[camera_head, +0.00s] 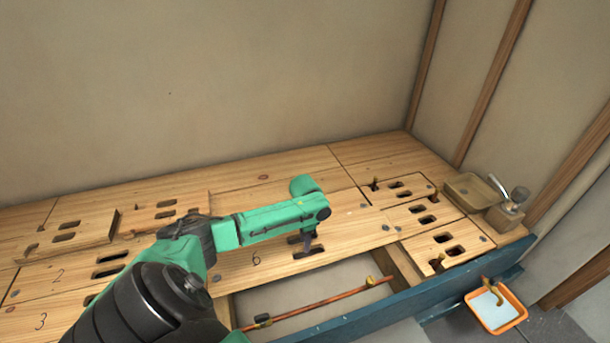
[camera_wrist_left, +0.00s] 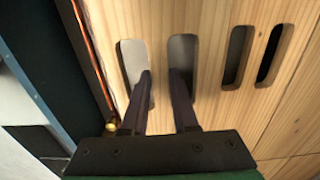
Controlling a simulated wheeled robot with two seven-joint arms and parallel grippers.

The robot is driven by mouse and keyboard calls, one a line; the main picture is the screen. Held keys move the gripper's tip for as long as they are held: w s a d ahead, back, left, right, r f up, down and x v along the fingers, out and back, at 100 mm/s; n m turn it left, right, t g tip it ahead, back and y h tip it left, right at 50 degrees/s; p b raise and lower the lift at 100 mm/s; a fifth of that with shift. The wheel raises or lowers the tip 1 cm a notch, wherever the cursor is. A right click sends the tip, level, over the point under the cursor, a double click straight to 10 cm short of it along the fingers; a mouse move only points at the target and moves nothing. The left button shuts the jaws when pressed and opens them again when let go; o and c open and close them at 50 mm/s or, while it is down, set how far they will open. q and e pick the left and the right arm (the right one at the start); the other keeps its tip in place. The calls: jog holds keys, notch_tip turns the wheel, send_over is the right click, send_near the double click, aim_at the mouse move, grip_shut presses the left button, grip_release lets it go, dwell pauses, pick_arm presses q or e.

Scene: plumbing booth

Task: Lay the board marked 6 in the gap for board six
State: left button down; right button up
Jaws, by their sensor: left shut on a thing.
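The board marked 6 (camera_head: 256,262) is a pale wooden plank with two hand slots, lying along the far side of an open gap (camera_head: 330,282). My left gripper (camera_head: 308,246) is over its slots. In the left wrist view the fingers (camera_wrist_left: 162,76) reach into the two slots and are shut on the strip of wood between them on board 6 (camera_wrist_left: 158,25). I cannot tell whether the board is raised off the wood beneath. The gap shows a pale bottom and a copper pipe (camera_head: 330,302). My right gripper is not in view.
Boards marked 2 (camera_head: 58,274) and 3 (camera_head: 41,322) lie at the left. Slotted boards (camera_head: 436,243) lie right of the gap. A blue beam (camera_head: 400,310) runs along the front. An orange tray (camera_head: 496,307) and a wooden box (camera_head: 470,190) are at the right.

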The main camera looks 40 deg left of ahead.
pick_arm(q)
jog(key=shift+f+b, duration=0.3)
jog(key=shift+f, duration=1.15)
jog(key=shift+r, duration=0.1)
jog(key=shift+p, duration=0.4)
jog(key=shift+f, duration=0.25)
jog(key=c, duration=0.6)
grip_release()
